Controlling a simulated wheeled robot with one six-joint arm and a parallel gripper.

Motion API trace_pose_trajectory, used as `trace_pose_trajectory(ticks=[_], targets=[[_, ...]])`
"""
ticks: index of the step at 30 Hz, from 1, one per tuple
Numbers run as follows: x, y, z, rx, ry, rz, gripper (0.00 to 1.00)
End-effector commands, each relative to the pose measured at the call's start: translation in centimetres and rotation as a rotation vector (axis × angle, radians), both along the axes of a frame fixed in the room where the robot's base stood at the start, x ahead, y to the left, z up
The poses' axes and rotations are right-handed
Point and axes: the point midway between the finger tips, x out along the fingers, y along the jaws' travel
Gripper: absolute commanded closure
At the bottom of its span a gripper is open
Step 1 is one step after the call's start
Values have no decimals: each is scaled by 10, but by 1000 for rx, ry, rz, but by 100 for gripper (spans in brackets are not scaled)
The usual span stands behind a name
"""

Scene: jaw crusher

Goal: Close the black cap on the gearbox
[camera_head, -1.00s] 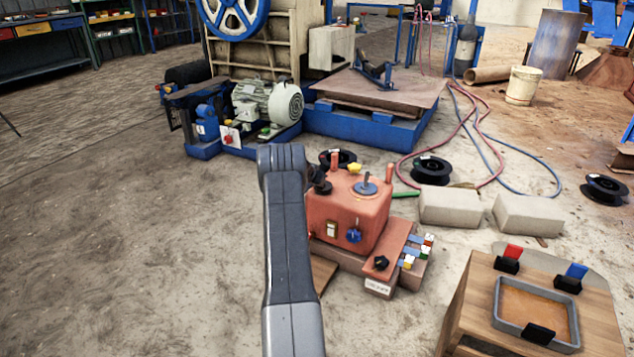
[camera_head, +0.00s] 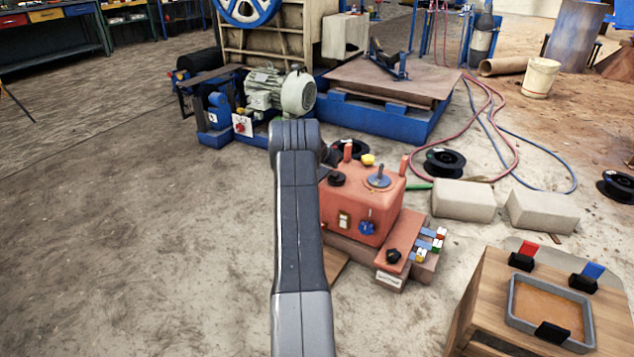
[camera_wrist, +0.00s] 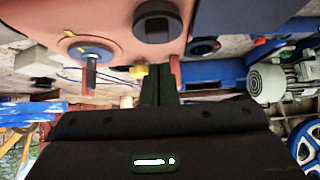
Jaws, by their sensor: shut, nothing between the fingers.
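The gearbox (camera_head: 345,222) is an orange-red box on the floor, right of my arm in the head view; its orange surface fills the top of the wrist view (camera_wrist: 100,20). The black cap (camera_head: 336,179) is a round disc at the left of its top and looks flat on it. In the wrist view the cap (camera_wrist: 158,22) shows as a black disc with a raised bar. My gripper (camera_wrist: 160,85) has its dark fingers together and empty, near the cap and apparently apart from it. In the head view my arm mostly hides the gripper.
On the gearbox top stand a yellow knob (camera_head: 368,160), a grey-blue disc with a lever (camera_head: 379,181) and an orange post (camera_head: 404,165). Concrete blocks (camera_head: 463,200) lie to the right. A wooden stand with a grey tray (camera_head: 512,305) is at front right. Floor at left is clear.

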Motion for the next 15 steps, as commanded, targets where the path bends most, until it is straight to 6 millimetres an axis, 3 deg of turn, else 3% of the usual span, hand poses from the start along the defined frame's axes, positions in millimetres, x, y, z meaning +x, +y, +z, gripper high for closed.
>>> trace_pose_trajectory(ticks=[1, 15], targets=[[-8, 6, -10, -1, 12, 4, 100], [-60, 42, -30, -1, 7, 5, 100]])
